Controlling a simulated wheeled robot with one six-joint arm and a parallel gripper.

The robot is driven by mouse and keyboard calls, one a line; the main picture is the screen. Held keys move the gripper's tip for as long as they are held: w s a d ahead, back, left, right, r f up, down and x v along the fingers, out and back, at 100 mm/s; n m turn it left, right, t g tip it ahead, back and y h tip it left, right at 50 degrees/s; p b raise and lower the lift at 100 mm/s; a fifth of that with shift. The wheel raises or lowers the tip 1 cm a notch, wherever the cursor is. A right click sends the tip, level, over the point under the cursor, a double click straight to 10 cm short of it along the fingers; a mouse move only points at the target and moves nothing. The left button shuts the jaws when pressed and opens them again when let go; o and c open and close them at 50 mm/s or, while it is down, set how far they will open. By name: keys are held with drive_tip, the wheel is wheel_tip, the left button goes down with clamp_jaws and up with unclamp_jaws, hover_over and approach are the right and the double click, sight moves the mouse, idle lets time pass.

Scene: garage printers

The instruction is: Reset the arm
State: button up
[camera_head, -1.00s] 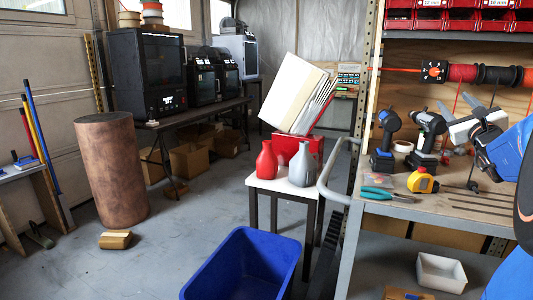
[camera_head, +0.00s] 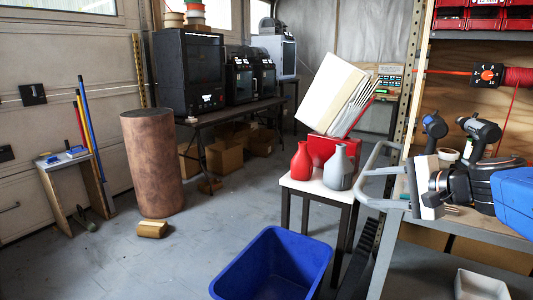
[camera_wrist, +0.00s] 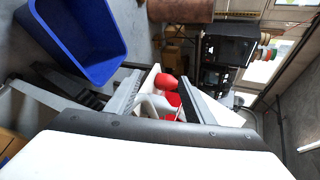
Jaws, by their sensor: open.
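My gripper (camera_head: 385,187) is at the right of the head view, beside the shelf upright, pointing left. Its two fingers also show in the wrist view (camera_wrist: 161,76), spread apart with nothing held between them. Beyond the fingers in the wrist view are a red vase (camera_wrist: 165,82) and part of a grey-white vase. The head view shows the red vase (camera_head: 302,162) and the grey vase (camera_head: 339,168) standing on a small white-topped table (camera_head: 318,187), apart from my gripper.
A blue bin (camera_head: 272,265) stands on the floor in front of the small table. A workbench with drills (camera_head: 478,135) lies under and behind my arm. A brown cylinder (camera_head: 152,165) and black printers (camera_head: 190,75) stand at left.

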drive_tip(key=s+a+f+n+g+h, duration=0.35)
drive_tip(key=s+f+n+g, duration=0.25)
drive_tip(key=s+f+n, duration=0.65)
drive_tip(key=s+d+f+h, duration=0.3)
drive_tip(key=s+d+f, duration=0.1)
drive_tip(key=s, duration=0.4)
drive_tip(key=shift+s+d+f+n, duration=0.15)
drive_tip(key=shift+d+f+n, duration=0.15)
drive_tip(key=shift+n, duration=0.15)
